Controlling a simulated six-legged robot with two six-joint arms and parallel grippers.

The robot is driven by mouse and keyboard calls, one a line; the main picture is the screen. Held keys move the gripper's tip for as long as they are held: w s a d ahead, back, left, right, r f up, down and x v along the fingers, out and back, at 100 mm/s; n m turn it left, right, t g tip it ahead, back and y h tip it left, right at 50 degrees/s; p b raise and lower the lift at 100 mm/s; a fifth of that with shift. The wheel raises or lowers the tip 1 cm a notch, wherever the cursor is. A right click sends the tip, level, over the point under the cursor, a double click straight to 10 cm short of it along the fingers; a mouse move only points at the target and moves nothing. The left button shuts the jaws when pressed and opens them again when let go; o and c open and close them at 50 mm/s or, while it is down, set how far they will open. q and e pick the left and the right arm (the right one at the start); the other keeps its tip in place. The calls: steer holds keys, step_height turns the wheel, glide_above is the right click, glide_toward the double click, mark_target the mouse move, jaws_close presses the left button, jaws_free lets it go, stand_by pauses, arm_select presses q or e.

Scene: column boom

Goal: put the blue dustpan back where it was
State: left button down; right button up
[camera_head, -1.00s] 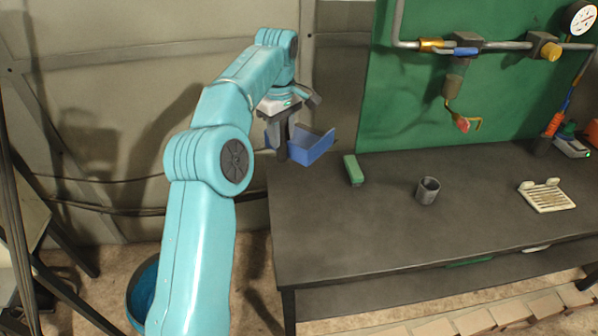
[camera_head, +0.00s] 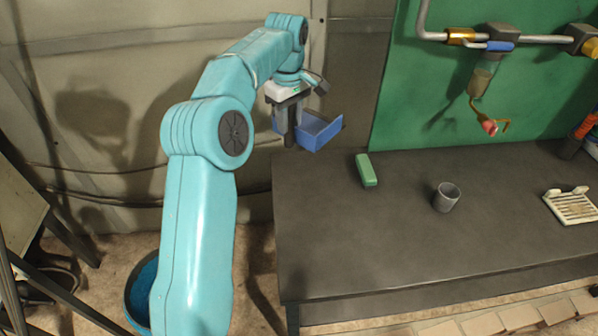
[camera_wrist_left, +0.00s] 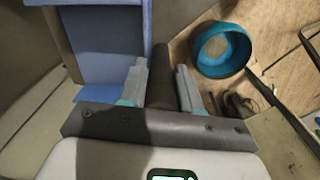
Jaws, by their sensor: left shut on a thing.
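The blue dustpan (camera_head: 320,131) is held in the air by my left gripper (camera_head: 290,139), near the back left corner of the dark workbench (camera_head: 400,235). In the left wrist view the gripper (camera_wrist_left: 160,78) has its fingers on either side of the dustpan's dark handle, and the blue pan (camera_wrist_left: 105,45) fills the upper left. In the head view the fingers partly cover the pan's left side. I cannot tell how far the pan is from the wall behind. My right gripper is not in view.
A green block (camera_head: 366,170), a grey cup (camera_head: 446,197) and a white rack (camera_head: 572,206) are on the bench. Pipes (camera_head: 545,39) run across the green board (camera_head: 400,100). A blue bucket (camera_head: 140,290) stands on the floor at left and in the wrist view (camera_wrist_left: 222,50).

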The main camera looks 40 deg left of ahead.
arm_select(q)
step_height(320, 180, down, 17)
steer(key=shift+d+f+p, duration=0.1)
steer(key=shift+d+p, duration=0.05)
steer(key=shift+p, duration=0.5)
steer(key=shift+w+f, duration=0.1)
steer(key=shift+f, duration=0.3)
steer(key=c, duration=1.2)
jaws_free()
steer(key=shift+f, duration=0.1)
steer(key=o, duration=0.4)
